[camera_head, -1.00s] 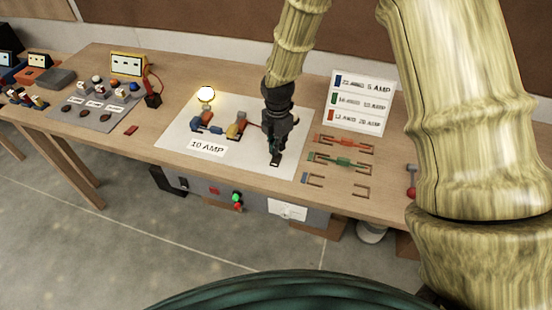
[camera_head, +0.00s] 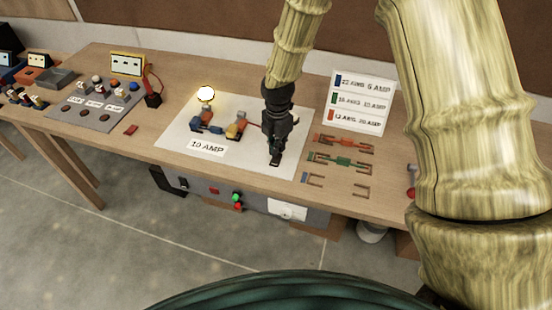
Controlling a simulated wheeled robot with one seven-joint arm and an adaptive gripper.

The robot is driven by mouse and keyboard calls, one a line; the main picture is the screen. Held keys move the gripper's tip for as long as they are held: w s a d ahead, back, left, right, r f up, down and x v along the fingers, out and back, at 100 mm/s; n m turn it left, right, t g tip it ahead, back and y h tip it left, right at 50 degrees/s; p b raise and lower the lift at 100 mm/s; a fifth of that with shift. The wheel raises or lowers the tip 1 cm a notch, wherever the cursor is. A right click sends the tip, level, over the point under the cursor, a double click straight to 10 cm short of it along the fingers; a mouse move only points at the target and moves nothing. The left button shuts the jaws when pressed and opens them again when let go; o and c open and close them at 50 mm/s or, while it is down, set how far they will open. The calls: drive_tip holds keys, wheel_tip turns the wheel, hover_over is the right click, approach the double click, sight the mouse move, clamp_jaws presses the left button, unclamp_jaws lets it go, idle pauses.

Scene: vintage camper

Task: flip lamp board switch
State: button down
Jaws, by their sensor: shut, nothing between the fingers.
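A white lamp board (camera_head: 180,140) lies on the wooden table, marked with a "10 AMP" label (camera_head: 207,148). A round lamp (camera_head: 206,94) at its back left glows. Blue and orange parts (camera_head: 207,124) sit in the middle of the board; which of them is the switch is too small to tell. My gripper (camera_head: 275,160) points down over the right part of the board, to the right of the orange part. It is shut and empty. The gripper and wrist hide part of the board behind them, and whether the fingertips touch anything is not clear.
A sign with amp ratings (camera_head: 358,103) stands at the back right. Red, green and blue wire links (camera_head: 345,160) lie right of the board. A grey panel with knobs (camera_head: 98,108) and a yellow meter (camera_head: 128,64) are on the left. A box with coloured buttons (camera_head: 237,198) is under the table edge.

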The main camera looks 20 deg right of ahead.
drive_tip(key=shift+f+b, duration=0.4)
drive_tip(key=shift+f, duration=0.6)
idle(0.8)
drive_tip(key=shift+s, duration=0.1)
drive_tip(key=shift+r+p, duration=2.75)
drive_tip(key=shift+r, duration=0.8)
